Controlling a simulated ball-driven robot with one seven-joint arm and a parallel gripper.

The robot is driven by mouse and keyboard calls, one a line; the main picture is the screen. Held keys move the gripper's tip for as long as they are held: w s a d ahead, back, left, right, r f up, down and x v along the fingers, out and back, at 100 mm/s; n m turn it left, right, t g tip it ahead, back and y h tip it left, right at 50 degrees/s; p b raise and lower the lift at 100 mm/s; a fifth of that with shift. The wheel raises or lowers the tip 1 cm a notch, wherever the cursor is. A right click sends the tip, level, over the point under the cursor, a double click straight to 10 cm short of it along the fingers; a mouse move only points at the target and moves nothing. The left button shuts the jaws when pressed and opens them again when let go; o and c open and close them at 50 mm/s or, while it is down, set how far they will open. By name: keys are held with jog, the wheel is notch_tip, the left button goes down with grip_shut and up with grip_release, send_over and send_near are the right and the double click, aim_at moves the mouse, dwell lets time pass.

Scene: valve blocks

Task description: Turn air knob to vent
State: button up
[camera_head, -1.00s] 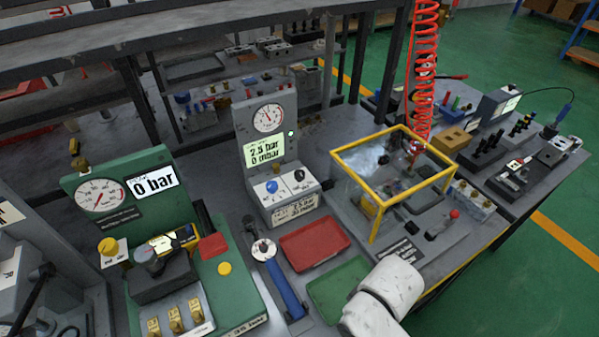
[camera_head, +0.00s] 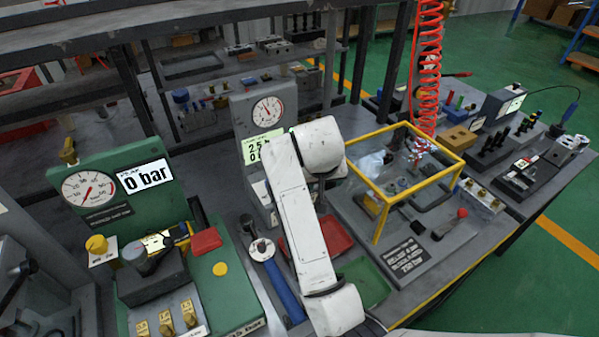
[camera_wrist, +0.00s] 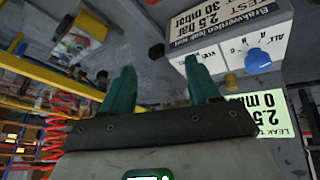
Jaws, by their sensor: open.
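The grey leak-test unit (camera_head: 244,130) has a round gauge and a green display starting with 2.5. My arm hides most of its front panel in the head view. In the wrist view its white panel shows upside down, with a blue knob (camera_wrist: 258,60) at the right; the black knob is not clearly visible. The small labels are only partly legible, and I cannot tell where the blue knob points. My gripper (camera_wrist: 160,88) has two green fingers spread apart with nothing between them. The right-hand finger is close to the panel edge; the blue knob lies outside the fingers, to their right.
A yellow frame guard (camera_head: 405,180) stands right of the unit. A red tray (camera_head: 335,232) and a green tray (camera_head: 366,282) lie in front, with a blue-handled tool (camera_head: 285,290) beside them. A green 0 bar station (camera_head: 115,195) stands left.

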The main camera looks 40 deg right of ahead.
jog(key=w+a+r+m+y+b, duration=0.1)
jog(key=w+a+r+m+b, duration=0.15)
jog(key=w+r, duration=0.45)
jog(key=shift+m, duration=0.25)
jog(key=x, duration=0.4)
jog(key=p+x, duration=0.1)
jog(key=x, duration=0.7)
jog(key=shift+w+d+r, duration=0.1)
jog(key=shift+w+d, duration=0.05)
jog(key=shift+d, duration=0.1)
jog(key=c, duration=1)
